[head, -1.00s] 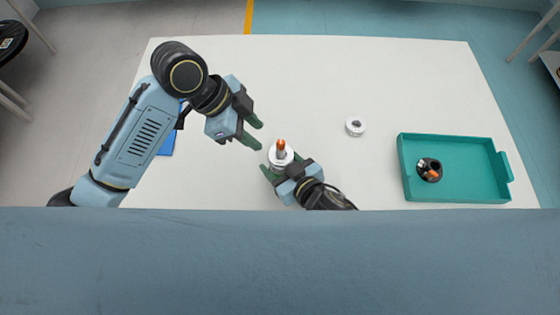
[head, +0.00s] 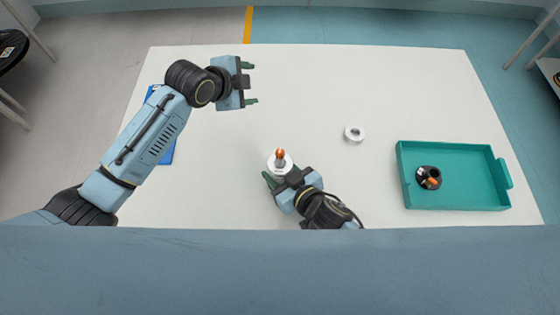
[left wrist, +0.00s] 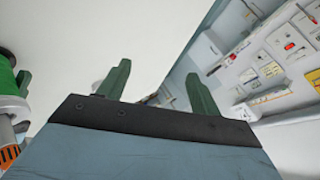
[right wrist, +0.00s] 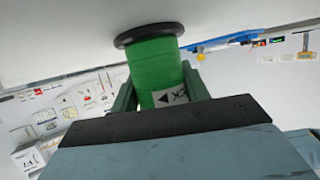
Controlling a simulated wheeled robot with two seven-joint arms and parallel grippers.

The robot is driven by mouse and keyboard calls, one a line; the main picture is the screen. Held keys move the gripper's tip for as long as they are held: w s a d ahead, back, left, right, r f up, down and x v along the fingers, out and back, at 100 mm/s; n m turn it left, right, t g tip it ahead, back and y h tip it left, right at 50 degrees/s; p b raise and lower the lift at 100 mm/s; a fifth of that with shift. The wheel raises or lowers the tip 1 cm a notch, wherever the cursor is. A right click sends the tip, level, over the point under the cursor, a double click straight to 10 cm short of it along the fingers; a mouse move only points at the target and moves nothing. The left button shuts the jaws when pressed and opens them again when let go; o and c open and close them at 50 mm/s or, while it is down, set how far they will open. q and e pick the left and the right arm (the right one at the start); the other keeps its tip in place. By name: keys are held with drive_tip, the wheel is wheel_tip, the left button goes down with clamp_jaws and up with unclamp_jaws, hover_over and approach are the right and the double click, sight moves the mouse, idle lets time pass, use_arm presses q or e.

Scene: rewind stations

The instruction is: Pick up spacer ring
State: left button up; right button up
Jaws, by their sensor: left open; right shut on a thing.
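The spacer ring appears to be the small white ring (head: 355,133) with a grey centre, lying flat on the table right of middle. A green spool (right wrist: 158,68) with a dark flange is between the fingers of my right gripper (right wrist: 158,92), which is shut on it. In the head view the spool's white top (head: 280,169) surrounds an orange-tipped post (head: 280,155), and my right gripper (head: 287,175) reaches it from the front. The spool also shows at the left edge of the left wrist view (left wrist: 8,75). My left gripper (head: 250,83) is open and empty above the table's back left.
A teal tray (head: 455,202) at the right holds a dark round cup (head: 428,177) with orange in it. A blue item (head: 168,155) lies partly under my left arm. The white table (head: 350,80) is clear at the back and middle.

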use_arm(q)
drive_tip(key=w+a+r+m+t, duration=0.25)
drive_tip(key=w+m+t, duration=0.35)
drive_tip(key=w, duration=0.3)
drive_tip(key=m+g+h, duration=1.2)
drive_tip(key=m+g, duration=0.7)
drive_tip(key=m, duration=1.3)
approach(273, 161)
drive_tip(key=shift+x, duration=5.05)
